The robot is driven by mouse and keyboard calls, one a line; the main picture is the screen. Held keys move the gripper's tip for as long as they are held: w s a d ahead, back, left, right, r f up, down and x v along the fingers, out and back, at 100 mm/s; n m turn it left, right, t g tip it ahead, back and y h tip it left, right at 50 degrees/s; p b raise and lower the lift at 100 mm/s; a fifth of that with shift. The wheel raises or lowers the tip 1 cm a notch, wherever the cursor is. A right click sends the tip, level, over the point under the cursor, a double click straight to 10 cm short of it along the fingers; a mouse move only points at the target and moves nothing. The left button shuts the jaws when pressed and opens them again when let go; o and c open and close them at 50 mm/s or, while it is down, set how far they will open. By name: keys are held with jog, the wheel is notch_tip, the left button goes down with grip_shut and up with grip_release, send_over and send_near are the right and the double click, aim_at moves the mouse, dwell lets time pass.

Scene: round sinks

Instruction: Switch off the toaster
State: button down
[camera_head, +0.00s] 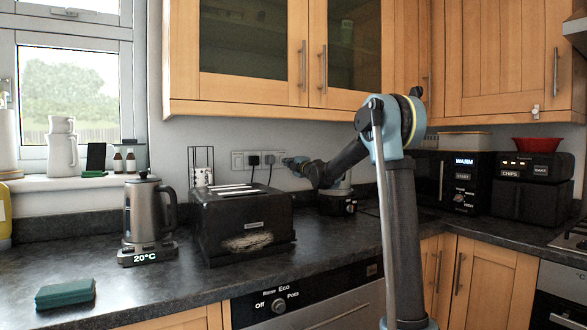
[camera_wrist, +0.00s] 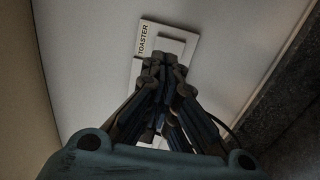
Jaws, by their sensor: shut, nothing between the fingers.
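The black toaster (camera_head: 222,222) stands on the dark counter, with pale slots on top and a light patch on its front. White wall sockets (camera_head: 237,161) with black plugs are behind it. My gripper (camera_head: 287,162) is at the right end of this socket row, close to the wall. In the wrist view a white plate (camera_wrist: 183,32) bears the label "TOASTER". My gripper's fingers (camera_wrist: 165,65) are shut, empty, and in front of the plate's lower part. They hide much of it; I cannot tell whether they touch it or how the switch stands.
A kettle (camera_head: 145,212) reading 20°C stands left of the toaster. A microwave (camera_head: 455,180) and an air fryer (camera_head: 532,188) stand at right. Wall cupboards (camera_head: 250,95) hang above the sockets.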

aim_at(281, 158)
jog(key=x, duration=0.5)
dwell(0.3)
jog(key=shift+w+a+r, duration=0.15)
jog(key=shift+w, duration=0.1)
jog(key=shift+s, duration=0.1)
jog(key=r+v, duration=0.3)
jog(key=v, duration=1)
jog(key=shift+s+d, duration=0.3)
